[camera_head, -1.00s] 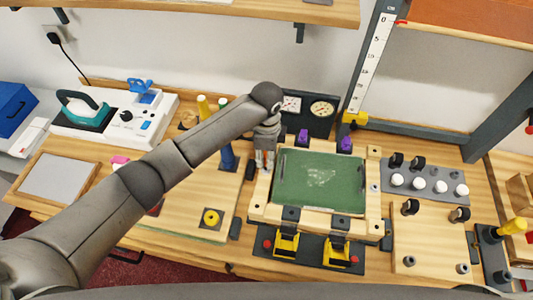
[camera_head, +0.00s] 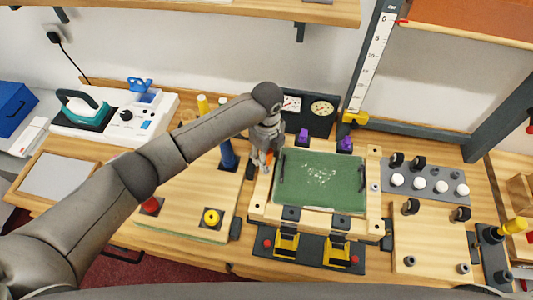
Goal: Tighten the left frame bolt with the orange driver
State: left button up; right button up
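My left gripper (camera_head: 264,160) points down at the upper left corner of the wooden frame (camera_head: 258,207) around the green panel (camera_head: 318,182). A small patch of orange, the orange driver (camera_head: 270,157), shows at its fingers, which appear shut on it. Most of the driver is hidden by the fingers. The left frame bolt cannot be made out; the gripper covers that corner. My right gripper is not in view.
Purple knobs (camera_head: 345,143) stand along the frame's back edge, with a dark gauge box (camera_head: 312,112) behind. Yellow clamps (camera_head: 286,243) sit at the front. A board with a blue post (camera_head: 228,154) lies left, a grey rack (camera_head: 425,181) right.

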pick_arm(q)
jog(key=n, duration=0.3)
jog(key=shift+n, duration=0.4)
jog(key=n, duration=0.3)
jog(key=shift+n, duration=0.4)
jog(key=n, duration=0.3)
jog(key=shift+n, duration=0.4)
jog(key=n, duration=0.3)
jog(key=shift+w+n, duration=0.1)
jog(key=shift+n, duration=0.2)
